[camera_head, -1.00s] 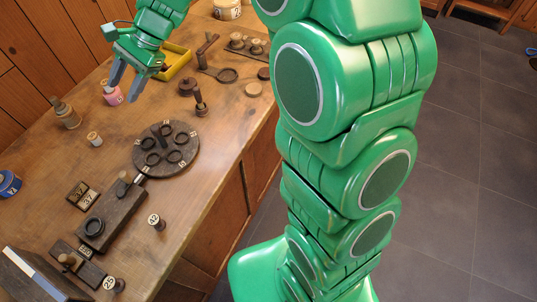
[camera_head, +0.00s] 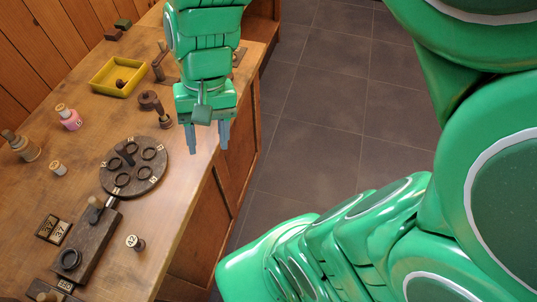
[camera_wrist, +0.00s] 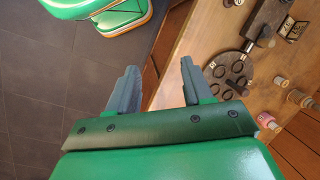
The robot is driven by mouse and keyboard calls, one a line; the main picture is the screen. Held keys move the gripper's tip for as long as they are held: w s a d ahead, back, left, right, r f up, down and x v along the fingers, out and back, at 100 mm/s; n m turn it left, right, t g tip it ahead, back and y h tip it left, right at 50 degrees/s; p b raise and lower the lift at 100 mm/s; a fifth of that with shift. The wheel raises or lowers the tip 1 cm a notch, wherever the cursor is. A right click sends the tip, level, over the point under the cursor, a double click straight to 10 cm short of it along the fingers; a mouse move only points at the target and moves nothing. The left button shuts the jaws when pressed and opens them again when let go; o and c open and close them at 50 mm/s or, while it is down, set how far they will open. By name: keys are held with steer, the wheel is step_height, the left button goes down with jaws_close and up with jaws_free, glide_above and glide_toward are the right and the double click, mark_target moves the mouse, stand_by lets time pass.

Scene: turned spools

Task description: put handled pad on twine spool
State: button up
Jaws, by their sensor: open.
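My gripper (camera_head: 208,138) is open and empty, fingers pointing down, at the right edge of the bench. Its spread fingers show in the wrist view (camera_wrist: 160,86) with nothing between them. A dark wooden piece with an upright handle (camera_head: 164,114) stands just left of my gripper; it may be the handled pad. Spools stand on the left of the bench: a pink one (camera_head: 70,122) with a wooden top, a small tan one (camera_head: 58,168) and a larger brownish one (camera_head: 26,150). I cannot tell for sure which is the twine spool. The pink spool also shows in the wrist view (camera_wrist: 267,122).
A dark round plate (camera_head: 150,178) with several rings lies mid-bench, joined to a dark board (camera_head: 88,240). A yellow tray (camera_head: 104,88) is at the back. A small spool marked 42 (camera_head: 135,243) stands near the front edge. Grey floor (camera_head: 300,120) lies right of the bench.

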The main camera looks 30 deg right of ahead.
steer(key=s+d+f+n+h, duration=0.1)
steer(key=s+d+n+h, duration=0.1)
steer(key=s+d, duration=0.6)
steer(key=shift+s, duration=0.4)
stand_by(0.7)
